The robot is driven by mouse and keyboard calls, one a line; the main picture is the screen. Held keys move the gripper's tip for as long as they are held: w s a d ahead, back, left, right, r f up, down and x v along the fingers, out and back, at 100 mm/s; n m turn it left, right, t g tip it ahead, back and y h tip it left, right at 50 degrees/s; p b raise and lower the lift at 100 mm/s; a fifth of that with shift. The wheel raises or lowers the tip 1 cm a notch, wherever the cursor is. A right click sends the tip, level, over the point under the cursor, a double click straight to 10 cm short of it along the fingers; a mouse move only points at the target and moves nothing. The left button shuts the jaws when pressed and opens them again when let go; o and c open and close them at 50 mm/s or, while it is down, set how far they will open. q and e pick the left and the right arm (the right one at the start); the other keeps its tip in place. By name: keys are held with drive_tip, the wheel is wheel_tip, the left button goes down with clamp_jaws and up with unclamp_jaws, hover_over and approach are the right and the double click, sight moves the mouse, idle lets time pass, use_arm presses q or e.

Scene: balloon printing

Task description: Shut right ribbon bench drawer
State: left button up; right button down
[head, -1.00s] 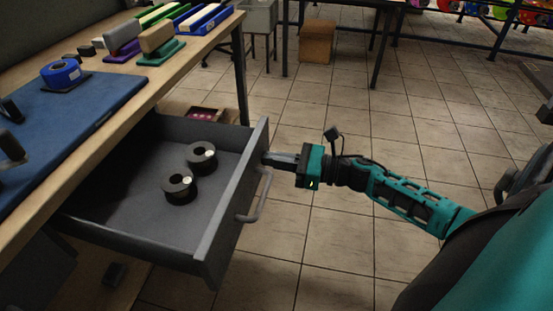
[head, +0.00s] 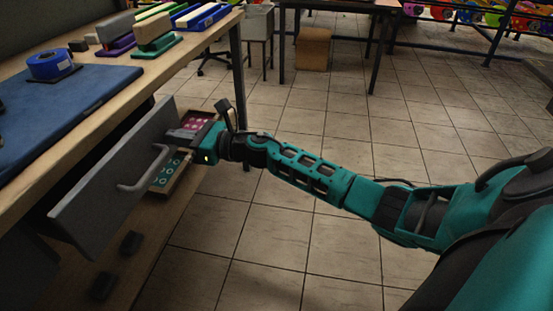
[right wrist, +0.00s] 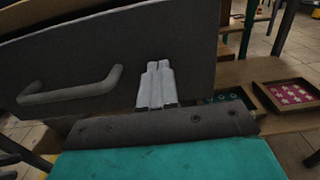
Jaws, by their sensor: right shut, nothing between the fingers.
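The grey drawer (head: 105,190) under the wooden bench (head: 195,62) is pushed in most of the way. Its front panel stands close to the bench edge, and its inside is hidden. A bar handle (head: 147,170) is on the front; it also shows in the right wrist view (right wrist: 70,90). My right gripper (head: 180,135) is shut and empty. Its fingertips (right wrist: 156,72) are at the panel's face, right of the handle, touching or nearly touching. The handle is not gripped. I do not see my left gripper.
A blue mat (head: 60,110), a blue tape roll (head: 50,64) and several coloured block-topped items lie on the bench.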

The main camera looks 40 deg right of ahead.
sight(161, 136)
drive_tip(key=b+x, duration=0.1)
drive_tip(key=x, duration=0.3)
drive_tip(key=shift+w+a+f, duration=0.1)
drive_tip(key=shift+w, duration=0.05)
drive_tip(key=shift+w+a+b, duration=0.4)
drive_tip(key=shift+r, duration=0.25)
use_arm(q)
drive_tip(key=shift+w+d+h, duration=0.15)
drive_tip(key=shift+d+h, duration=0.15)
drive_tip(key=shift+d, duration=0.35)
use_arm(e)
drive_tip(key=shift+w, duration=0.1)
use_arm(q)
drive_tip(key=shift+f, duration=0.1)
use_arm(e)
drive_tip(key=shift+a+r, duration=0.1)
drive_tip(key=shift+r, duration=0.05)
use_arm(q)
drive_tip(key=shift+f, duration=0.1)
